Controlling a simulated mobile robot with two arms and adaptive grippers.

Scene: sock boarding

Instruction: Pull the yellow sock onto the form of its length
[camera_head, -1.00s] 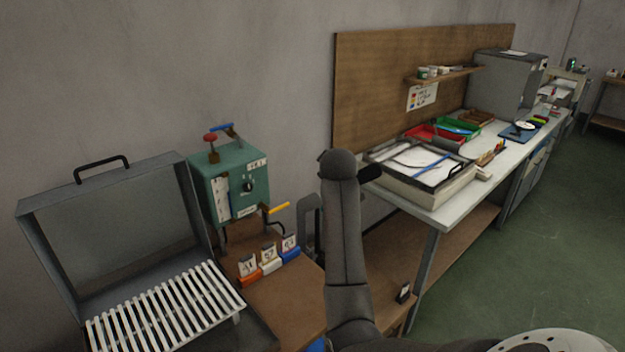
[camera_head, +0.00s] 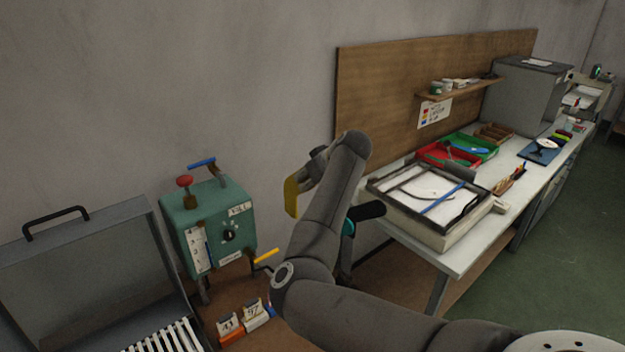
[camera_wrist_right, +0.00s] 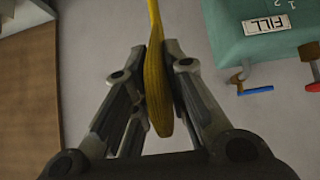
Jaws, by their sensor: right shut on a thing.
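The yellow sock (camera_head: 291,197) hangs from my right gripper (camera_head: 314,165) beside the wall, above the brown bench. In the right wrist view the sock (camera_wrist_right: 156,95) runs between the two fingers of the gripper (camera_wrist_right: 161,62), which is shut on it. Its far end leaves the top of that view. Numbered tags on coloured blocks (camera_head: 240,322) stand on the bench at the lower left, clear of the sock. My right forearm hides part of the bench, and I cannot make out a form there. My left gripper is not in view.
A teal machine (camera_head: 207,232) with a red knob and yellow handle stands left of the gripper. An open grey lidded unit (camera_head: 85,265) with white slats is farther left. The long white table (camera_head: 470,240) at right carries trays. Open air lies above the machine.

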